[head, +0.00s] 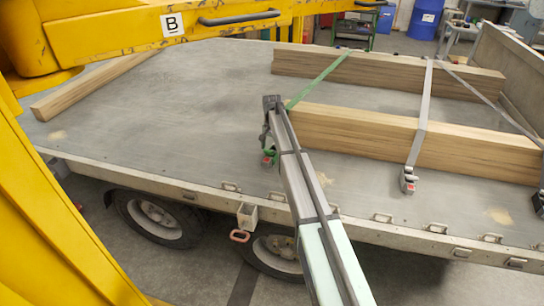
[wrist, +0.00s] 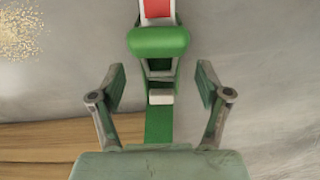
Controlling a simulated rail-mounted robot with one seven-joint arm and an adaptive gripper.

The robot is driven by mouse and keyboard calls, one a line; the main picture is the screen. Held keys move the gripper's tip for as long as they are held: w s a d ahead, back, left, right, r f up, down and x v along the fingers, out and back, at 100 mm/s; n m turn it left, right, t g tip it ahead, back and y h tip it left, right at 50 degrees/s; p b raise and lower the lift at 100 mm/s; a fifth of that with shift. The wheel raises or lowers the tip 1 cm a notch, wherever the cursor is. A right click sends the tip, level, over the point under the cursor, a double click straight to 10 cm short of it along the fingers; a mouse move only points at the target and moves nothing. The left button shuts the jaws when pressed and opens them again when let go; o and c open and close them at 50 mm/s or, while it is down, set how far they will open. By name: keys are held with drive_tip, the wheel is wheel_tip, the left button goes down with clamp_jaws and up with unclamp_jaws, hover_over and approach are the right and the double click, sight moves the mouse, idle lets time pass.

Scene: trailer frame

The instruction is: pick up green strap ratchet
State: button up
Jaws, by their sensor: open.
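The green strap ratchet (head: 269,159) lies on the grey trailer bed, at the lower end of the green strap (head: 320,78). In the wrist view the ratchet (wrist: 158,42) has a rounded green bar and a red and white part at the top edge. The green strap (wrist: 158,125) runs down from it towards the wooden beam. My gripper (wrist: 160,78) is open, with one finger on each side of the ratchet's lower part, apart from it. In the head view my gripper (head: 266,138) is just above the ratchet and partly hides it.
Wooden beams (head: 370,135) lie on the trailer bed (head: 190,110), with another beam (head: 95,85) at the left. A grey strap (head: 422,110) with a grey ratchet (head: 408,180) is to the right. A yellow frame (head: 110,40) marked B stands at the upper left.

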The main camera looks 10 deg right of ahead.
drive_tip(key=shift+f+p, duration=0.35)
drive_tip(key=shift+f, duration=1.45)
clamp_jaws()
drive_tip(key=shift+r, duration=0.2)
